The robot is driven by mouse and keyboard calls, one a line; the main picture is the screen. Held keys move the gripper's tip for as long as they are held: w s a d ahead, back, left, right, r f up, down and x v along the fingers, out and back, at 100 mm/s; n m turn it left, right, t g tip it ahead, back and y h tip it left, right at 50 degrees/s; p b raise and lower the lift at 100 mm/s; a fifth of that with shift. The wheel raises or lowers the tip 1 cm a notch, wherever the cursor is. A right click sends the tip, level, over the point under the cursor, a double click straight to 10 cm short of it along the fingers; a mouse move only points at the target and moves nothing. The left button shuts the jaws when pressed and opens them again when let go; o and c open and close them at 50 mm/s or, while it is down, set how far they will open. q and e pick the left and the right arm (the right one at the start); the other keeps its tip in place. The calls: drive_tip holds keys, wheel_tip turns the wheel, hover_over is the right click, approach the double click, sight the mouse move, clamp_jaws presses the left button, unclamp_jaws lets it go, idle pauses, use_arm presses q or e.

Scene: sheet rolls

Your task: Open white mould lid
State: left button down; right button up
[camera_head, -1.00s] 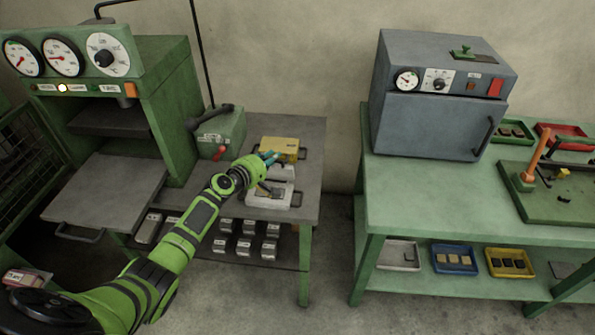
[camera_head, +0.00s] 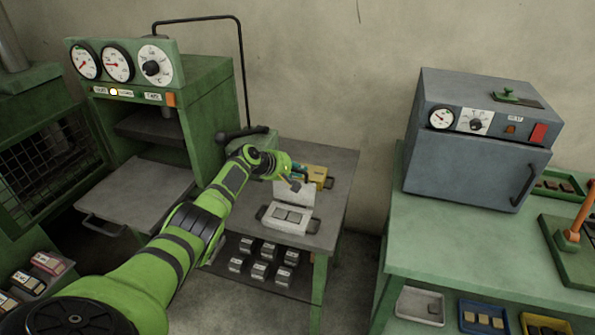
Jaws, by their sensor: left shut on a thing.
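The white mould stands on the grey tabletop of the small bench. Its base (camera_head: 286,218) lies flat, with grey cavities in it showing. Its white lid (camera_head: 295,195) stands raised at the back of the base, roughly upright. My left gripper (camera_head: 298,180) is shut on the lid at its upper edge, and the fingers partly hide that edge. My right gripper is not in view.
A yellow mould (camera_head: 318,175) sits just behind the white lid. The green press (camera_head: 205,120) with its grey plate (camera_head: 140,188) stands to the left. A grey oven (camera_head: 475,150) is on the green table (camera_head: 450,235) at right. Several small grey blocks lie on the shelf below.

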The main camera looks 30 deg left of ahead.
use_arm(q)
drive_tip(key=shift+w+f+g, duration=0.1)
drive_tip(key=shift+f+g, duration=0.3)
drive_tip(key=shift+f, duration=0.05)
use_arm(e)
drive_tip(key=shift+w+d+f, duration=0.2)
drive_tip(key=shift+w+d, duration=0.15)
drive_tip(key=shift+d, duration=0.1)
use_arm(q)
drive_tip(key=shift+f, duration=0.15)
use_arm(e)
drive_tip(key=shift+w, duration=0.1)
use_arm(q)
drive_tip(key=shift+d, duration=0.1)
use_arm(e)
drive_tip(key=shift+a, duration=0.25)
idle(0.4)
use_arm(q)
drive_tip(key=c, duration=1.1)
unclamp_jaws()
drive_tip(key=shift+c, duration=0.2)
drive_tip(key=shift+w, duration=0.1)
